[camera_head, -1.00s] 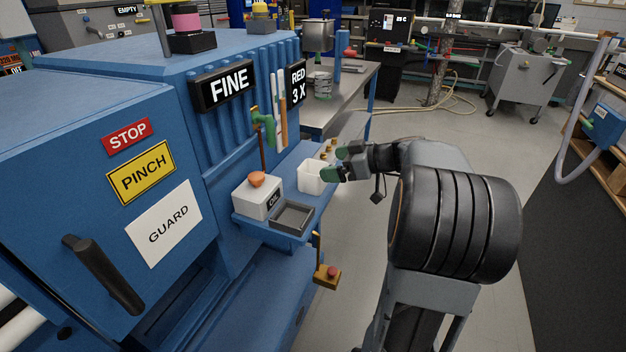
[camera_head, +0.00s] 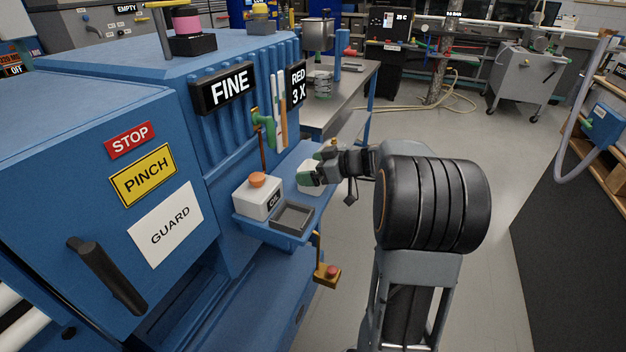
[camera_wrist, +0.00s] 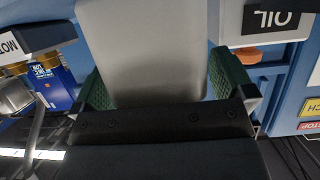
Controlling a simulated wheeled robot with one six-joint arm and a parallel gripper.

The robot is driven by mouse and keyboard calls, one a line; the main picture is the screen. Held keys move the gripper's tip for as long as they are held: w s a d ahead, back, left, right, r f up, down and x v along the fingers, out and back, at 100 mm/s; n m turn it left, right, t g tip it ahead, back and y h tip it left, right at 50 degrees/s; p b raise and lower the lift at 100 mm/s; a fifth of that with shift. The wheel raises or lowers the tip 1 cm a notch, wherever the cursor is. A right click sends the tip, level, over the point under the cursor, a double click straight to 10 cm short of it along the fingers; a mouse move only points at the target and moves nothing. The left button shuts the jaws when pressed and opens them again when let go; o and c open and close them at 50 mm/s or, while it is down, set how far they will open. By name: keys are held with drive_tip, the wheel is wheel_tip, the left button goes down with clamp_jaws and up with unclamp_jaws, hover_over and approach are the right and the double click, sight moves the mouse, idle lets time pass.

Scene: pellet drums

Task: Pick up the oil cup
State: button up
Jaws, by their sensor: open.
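A plain pale cup (camera_head: 306,189) stands on the blue shelf of the machine, partly covered by my gripper in the head view. To its left is a white box (camera_head: 255,207) with an OIL label and an orange knob on top. My gripper (camera_head: 319,166) is open at the cup, reaching in from the right. In the wrist view, the cup (camera_wrist: 150,45) fills the space between the green finger pads of my gripper (camera_wrist: 160,82). Any contact with the pads is unclear. The OIL label (camera_wrist: 272,17) shows upside down at upper right.
A shallow grey tray (camera_head: 292,217) sits in front of the OIL box. A brown rod (camera_head: 262,150) and a green handle (camera_head: 264,127) rise behind it. A red button on a yellow bracket (camera_head: 328,273) hangs below. Open floor (camera_head: 510,240) lies to the right.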

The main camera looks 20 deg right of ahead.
drive_tip(key=c, duration=0.9)
drive_tip(key=shift+r, duration=0.15)
